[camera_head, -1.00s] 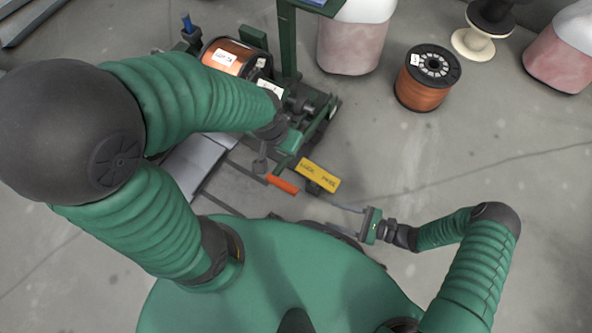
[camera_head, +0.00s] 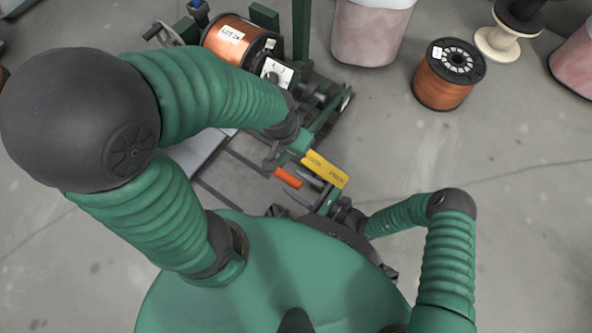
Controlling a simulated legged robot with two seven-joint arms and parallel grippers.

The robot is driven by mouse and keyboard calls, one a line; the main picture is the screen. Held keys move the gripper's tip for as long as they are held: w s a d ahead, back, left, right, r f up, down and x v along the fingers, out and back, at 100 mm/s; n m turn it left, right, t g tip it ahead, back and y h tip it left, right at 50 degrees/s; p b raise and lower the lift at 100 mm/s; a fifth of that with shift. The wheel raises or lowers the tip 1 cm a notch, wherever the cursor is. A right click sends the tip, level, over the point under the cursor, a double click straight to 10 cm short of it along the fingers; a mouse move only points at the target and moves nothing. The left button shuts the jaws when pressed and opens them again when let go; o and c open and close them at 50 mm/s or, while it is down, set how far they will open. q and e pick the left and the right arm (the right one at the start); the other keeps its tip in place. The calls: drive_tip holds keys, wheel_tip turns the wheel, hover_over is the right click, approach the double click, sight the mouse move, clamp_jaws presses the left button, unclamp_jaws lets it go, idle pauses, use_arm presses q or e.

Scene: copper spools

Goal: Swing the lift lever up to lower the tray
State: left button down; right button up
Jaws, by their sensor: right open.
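The lift lever shows as an orange handle (camera_head: 287,177) low on the green spool machine. My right gripper (camera_head: 305,188) is open, its two dark fingers pointing left toward the orange handle. The fingertips are close to the handle's right end; I cannot tell if they touch it. A yellow label plate (camera_head: 327,169) lies just beyond the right gripper. My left gripper (camera_head: 283,152) is by the machine, above the handle in the picture, mostly hidden by its own wrist; its jaws are unclear. A light grey flat surface (camera_head: 203,152), perhaps the tray, is partly hidden behind my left arm.
A copper spool (camera_head: 228,45) with a lot label sits on the machine. Another copper spool (camera_head: 445,82) stands on the floor at right. A pinkish container (camera_head: 370,32) and a cream spool (camera_head: 498,43) stand behind.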

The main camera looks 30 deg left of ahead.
drive_tip(key=shift+a+r, duration=0.1)
drive_tip(key=shift+a, duration=0.2)
drive_tip(key=shift+c, duration=0.2)
clamp_jaws()
idle(1.1)
